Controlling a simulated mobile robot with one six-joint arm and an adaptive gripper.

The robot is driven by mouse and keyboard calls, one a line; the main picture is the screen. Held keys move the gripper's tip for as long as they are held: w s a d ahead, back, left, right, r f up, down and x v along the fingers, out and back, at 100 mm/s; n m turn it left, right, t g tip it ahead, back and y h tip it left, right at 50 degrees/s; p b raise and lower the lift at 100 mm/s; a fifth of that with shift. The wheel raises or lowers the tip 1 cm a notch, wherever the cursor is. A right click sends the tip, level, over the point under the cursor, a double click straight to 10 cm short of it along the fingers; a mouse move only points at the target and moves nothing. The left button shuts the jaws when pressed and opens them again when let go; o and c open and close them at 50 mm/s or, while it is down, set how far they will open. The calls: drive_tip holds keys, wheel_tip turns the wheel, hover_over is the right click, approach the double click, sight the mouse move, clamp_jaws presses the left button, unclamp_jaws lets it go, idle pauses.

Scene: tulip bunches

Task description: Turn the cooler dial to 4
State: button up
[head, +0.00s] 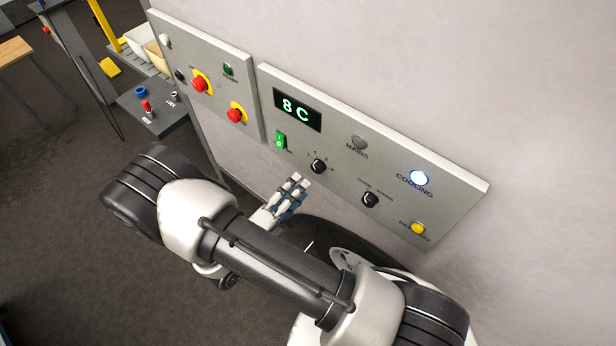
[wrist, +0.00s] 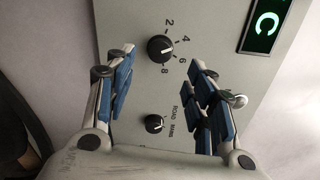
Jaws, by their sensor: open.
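The cooler dial (head: 318,166) is a black round knob on the grey wall panel, below a green display (head: 297,109) that reads 8 C. In the wrist view the dial (wrist: 160,48) has marks 2, 4, 6 and 8 around it. Its white pointer line faces right in that view, roughly between 4 and 6; the exact setting is hard to tell. My gripper (head: 299,181) is open and empty, in front of the panel just below the dial. In the wrist view my gripper's fingers (wrist: 164,57) stand on both sides of the dial, apart from it.
A second black dial (head: 370,199), marked ROAD and MAINS, sits right of the cooler dial. A green switch (head: 281,141) is to its left. A lit COOLING lamp (head: 419,178) and a yellow button (head: 418,228) are farther right. Another panel with red buttons (head: 199,84) is at left.

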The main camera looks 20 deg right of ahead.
drive_tip(key=v, duration=0.5)
idle(0.4)
drive_tip(key=s+d+r+m+g+y+b, duration=0.4)
drive_tip(key=d+r+m+g, duration=0.6)
drive_tip(key=m, duration=0.9)
drive_tip(key=s+r+m+t+y+b, duration=0.4)
drive_tip(key=s+m+y+b, duration=0.4)
drive_tip(key=m, duration=1.4)
drive_tip(key=s+y, duration=0.2)
drive_tip(key=shift+r+y, duration=0.15)
drive_tip(key=shift+y, duration=0.15)
